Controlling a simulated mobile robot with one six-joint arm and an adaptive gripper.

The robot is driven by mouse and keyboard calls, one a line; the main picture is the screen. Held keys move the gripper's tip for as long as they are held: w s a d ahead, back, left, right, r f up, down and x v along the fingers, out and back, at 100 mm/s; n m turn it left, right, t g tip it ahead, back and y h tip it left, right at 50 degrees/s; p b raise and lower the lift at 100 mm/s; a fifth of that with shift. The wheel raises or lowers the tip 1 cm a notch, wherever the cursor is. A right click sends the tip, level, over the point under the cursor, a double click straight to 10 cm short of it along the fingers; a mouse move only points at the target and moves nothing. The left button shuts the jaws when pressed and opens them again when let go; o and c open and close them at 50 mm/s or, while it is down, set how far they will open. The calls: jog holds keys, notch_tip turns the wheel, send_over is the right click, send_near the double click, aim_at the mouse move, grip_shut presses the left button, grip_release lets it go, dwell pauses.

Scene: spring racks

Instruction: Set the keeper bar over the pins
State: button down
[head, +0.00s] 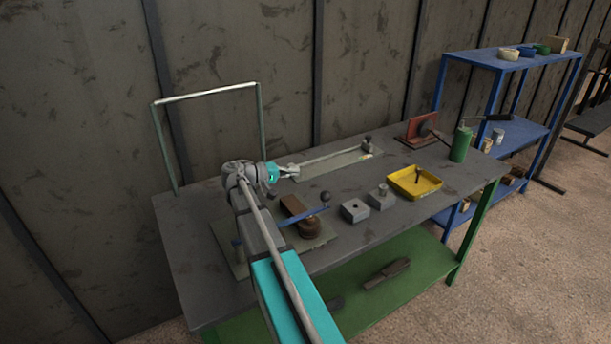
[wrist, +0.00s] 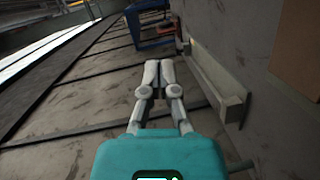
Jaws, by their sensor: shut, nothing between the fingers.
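My gripper (head: 294,171) is shut and empty, above the back of the workbench at the left end of a long pale plate. It also shows shut in the wrist view (wrist: 158,68). A long thin light bar (head: 330,155) runs along this plate, with a small dark block (head: 368,144) at its right end. In the wrist view the long bar (wrist: 208,82) lies to the right of my fingers, apart from them. I cannot tell for certain that it is the keeper bar. Pins are too small to make out. My arm hides part of the front left bench.
In front are a blue lever (head: 305,216) with a dark knob, two grey blocks (head: 354,210) (head: 380,197) and a yellow tray (head: 404,190). A green cylinder (head: 460,145) stands at right. A tall pale frame (head: 205,94) rises at the back left, near the wall.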

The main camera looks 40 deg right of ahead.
jog(key=shift+w+a+r, duration=0.1)
jog(key=shift+w+a, duration=0.15)
jog(key=shift+w, duration=0.3)
jog(key=shift+w+a+r, duration=0.1)
jog(key=shift+w+a, duration=0.15)
jog(key=shift+w, duration=0.25)
